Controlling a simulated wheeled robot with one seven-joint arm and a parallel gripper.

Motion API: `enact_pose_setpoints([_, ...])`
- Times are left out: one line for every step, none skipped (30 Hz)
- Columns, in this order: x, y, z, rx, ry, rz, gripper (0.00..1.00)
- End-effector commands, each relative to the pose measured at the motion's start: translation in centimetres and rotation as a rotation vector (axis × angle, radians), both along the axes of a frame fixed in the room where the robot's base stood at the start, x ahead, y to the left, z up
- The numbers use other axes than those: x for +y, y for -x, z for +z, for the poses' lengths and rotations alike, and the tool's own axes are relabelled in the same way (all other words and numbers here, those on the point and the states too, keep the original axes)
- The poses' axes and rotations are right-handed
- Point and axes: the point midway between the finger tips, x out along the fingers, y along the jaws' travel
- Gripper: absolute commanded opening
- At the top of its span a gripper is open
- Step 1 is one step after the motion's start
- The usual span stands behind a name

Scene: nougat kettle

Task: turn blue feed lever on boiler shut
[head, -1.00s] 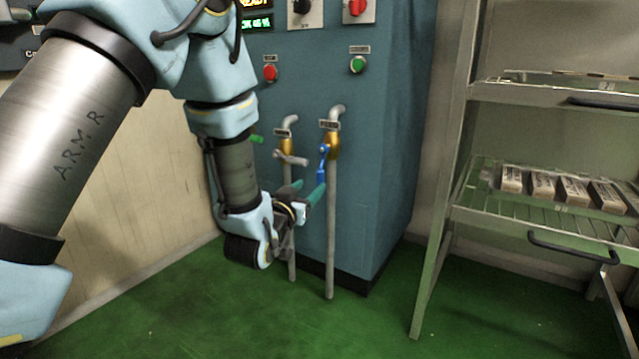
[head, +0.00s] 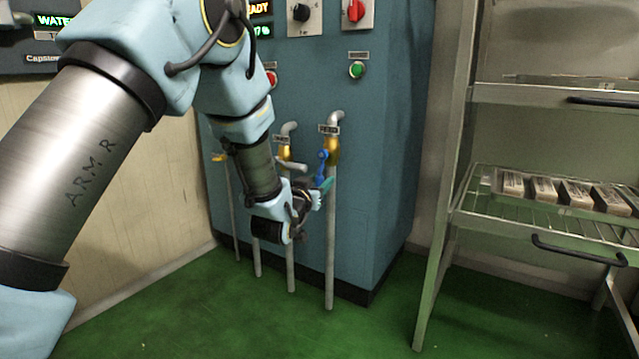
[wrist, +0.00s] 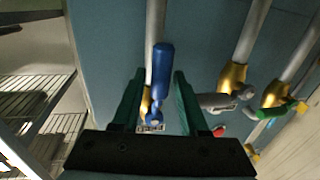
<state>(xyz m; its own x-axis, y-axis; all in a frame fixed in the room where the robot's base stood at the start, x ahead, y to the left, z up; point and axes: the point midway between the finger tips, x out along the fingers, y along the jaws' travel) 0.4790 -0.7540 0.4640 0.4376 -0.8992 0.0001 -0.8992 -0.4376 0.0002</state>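The blue feed lever (head: 321,163) sits on the brass valve (head: 333,150) of the right-hand pipe on the teal boiler (head: 385,130). It hangs roughly along its pipe. In the wrist view, the blue lever (wrist: 161,75) lies between the two green fingers of my gripper (wrist: 156,85), with visible gaps on both sides. My gripper (head: 324,186) is open around the lever's handle in the picture; whether a finger touches it I cannot tell. In the head view the lever's lower end is partly hidden by the fingers.
A grey lever (wrist: 218,101) is on the neighbouring valve, close beside one finger in the wrist view. A green lever (wrist: 290,108) is further along. A wire rack (head: 480,190) with wrapped bars stands right of the boiler. The green floor (head: 250,320) in front is clear.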

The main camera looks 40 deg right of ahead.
Motion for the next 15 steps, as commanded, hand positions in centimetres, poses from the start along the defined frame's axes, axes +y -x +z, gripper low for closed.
enact_pose_setpoints([0.01,0.0,-0.01,0.0,0.0,0.0,0.37])
enact_pose_setpoints([0.01,0.0,-0.01,0.0,0.0,0.0,0.33])
enact_pose_setpoints([0.01,0.0,-0.01,0.0,0.0,0.0,0.29])
enact_pose_setpoints([0.01,0.0,-0.01,0.0,0.0,0.0,0.25])
enact_pose_setpoints([0.01,0.0,-0.01,0.0,0.0,0.0,0.22])
enact_pose_setpoints([0.01,0.0,-0.02,0.0,0.0,0.0,0.17])
enact_pose_setpoints([0.01,0.0,-0.02,0.0,0.0,0.0,0.14])
enact_pose_setpoints([0.02,0.0,-0.02,0.0,0.0,0.0,0.11])
enact_pose_setpoints([0.02,0.0,-0.02,0.0,0.0,0.0,0.06])
enact_pose_setpoints([0.02,0.0,-0.02,0.0,0.0,0.0,0.03])
enact_pose_setpoints([0.02,0.0,-0.02,0.0,0.0,0.0,0.0])
enact_pose_setpoints([0.02,0.0,-0.02,0.0,0.0,0.0,0.0])
enact_pose_setpoints([0.02,0.0,-0.02,0.0,0.0,0.0,0.0])
enact_pose_setpoints([0.02,0.0,-0.02,0.0,0.0,0.0,0.0])
enact_pose_setpoints([0.02,0.0,-0.03,0.0,0.0,0.0,0.0])
